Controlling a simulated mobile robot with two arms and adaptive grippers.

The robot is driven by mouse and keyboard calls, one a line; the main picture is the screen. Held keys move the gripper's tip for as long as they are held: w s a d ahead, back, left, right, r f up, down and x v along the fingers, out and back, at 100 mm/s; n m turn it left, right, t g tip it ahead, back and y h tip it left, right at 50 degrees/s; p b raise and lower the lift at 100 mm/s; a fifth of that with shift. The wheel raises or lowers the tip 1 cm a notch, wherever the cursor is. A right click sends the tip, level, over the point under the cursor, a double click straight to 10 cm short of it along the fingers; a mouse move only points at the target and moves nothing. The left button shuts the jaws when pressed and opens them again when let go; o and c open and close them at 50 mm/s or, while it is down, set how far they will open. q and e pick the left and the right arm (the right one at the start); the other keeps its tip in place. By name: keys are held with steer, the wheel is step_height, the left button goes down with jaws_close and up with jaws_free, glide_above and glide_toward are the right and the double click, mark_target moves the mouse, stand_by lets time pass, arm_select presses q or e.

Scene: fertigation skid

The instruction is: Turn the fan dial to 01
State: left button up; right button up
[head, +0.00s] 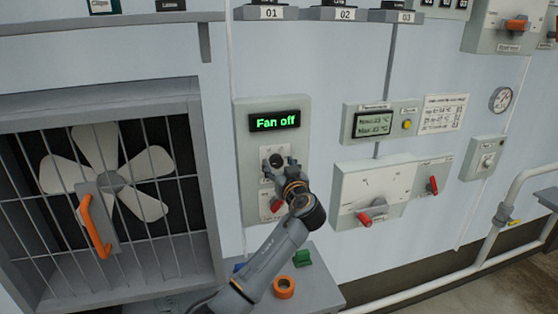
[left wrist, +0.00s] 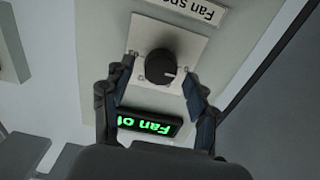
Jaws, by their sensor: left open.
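The fan dial (left wrist: 160,66) is a round black knob with a pale mark, on a light square plate on the grey fan panel (head: 244,190). In the left wrist view the panel appears upside down. The display (head: 274,120) above the dial reads "Fan off" in green. My left gripper (head: 275,162) is in front of the dial, and in the left wrist view its open fingers (left wrist: 158,92) stand on either side of the knob. I cannot tell whether they touch it. The dial's scale is too small to read. My right gripper is not in view.
A caged fan (head: 105,170) with an orange handle (head: 95,225) is at left. A panel with red handles (head: 375,195) is at right. A grey shelf (head: 320,290) holds an orange ring (head: 284,288) and a green piece (head: 302,258).

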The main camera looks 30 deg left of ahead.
arm_select(q)
steer(key=shift+w+a, duration=0.1)
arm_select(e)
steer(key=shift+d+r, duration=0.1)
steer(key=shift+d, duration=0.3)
arm_select(q)
steer(key=c, duration=1.2)
steer(key=m+b, duration=0.1)
steer(key=m, duration=0.1)
steer(key=shift+f+m, duration=0.15)
steer(key=shift+m, duration=0.25)
steer(key=m, duration=0.2)
steer(key=shift+m+b, duration=0.35)
steer(key=shift+m, duration=0.05)
steer(key=m, duration=0.3)
steer(key=shift+w, duration=0.1)
steer(key=shift+m+p, duration=0.55)
steer(key=shift+m, duration=1.05)
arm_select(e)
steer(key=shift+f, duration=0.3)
